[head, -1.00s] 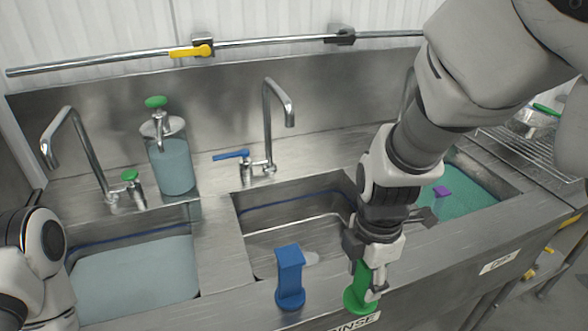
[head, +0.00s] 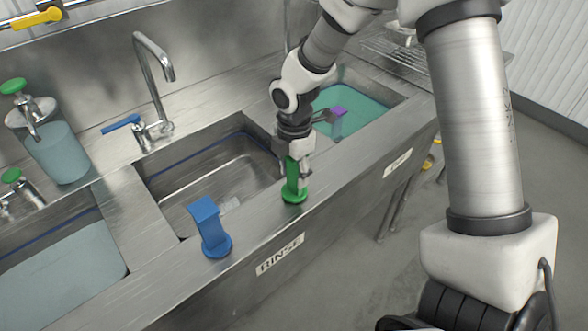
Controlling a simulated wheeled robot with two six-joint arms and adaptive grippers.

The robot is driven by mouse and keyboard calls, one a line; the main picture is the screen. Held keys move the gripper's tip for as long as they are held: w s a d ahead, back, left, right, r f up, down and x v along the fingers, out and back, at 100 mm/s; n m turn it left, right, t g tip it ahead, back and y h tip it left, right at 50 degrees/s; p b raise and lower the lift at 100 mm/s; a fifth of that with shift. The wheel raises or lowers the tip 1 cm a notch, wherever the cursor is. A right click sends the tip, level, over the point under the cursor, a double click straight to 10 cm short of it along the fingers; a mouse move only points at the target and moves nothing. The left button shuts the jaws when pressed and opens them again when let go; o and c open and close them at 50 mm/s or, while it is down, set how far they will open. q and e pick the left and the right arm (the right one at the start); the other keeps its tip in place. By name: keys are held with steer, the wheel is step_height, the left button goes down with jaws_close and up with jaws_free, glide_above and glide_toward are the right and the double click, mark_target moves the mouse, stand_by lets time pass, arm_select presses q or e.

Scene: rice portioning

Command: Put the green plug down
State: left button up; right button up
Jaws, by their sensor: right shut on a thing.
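The green plug (head: 293,189) is upright at the front ledge of the middle sink, its round base down at the metal. Whether the base touches the ledge is hard to tell. My right gripper (head: 298,174) comes down from above and is shut on the plug's upper part, hiding some of it. My left gripper is not in view.
A blue plug (head: 209,226) stands on the ledge to the left, above the RINSE label (head: 281,254). The middle basin (head: 215,185) looks empty. A faucet (head: 154,85) rises behind.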

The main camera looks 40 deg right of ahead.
steer(key=shift+s, duration=0.1)
steer(key=o, duration=0.9)
steer(key=shift+f, duration=0.15)
steer(key=shift+c, duration=0.2)
steer(key=o, duration=0.4)
steer(key=shift+o, duration=0.2)
step_height(320, 180, up, 12)
steer(key=shift+r, duration=0.25)
steer(key=shift+f, duration=0.1)
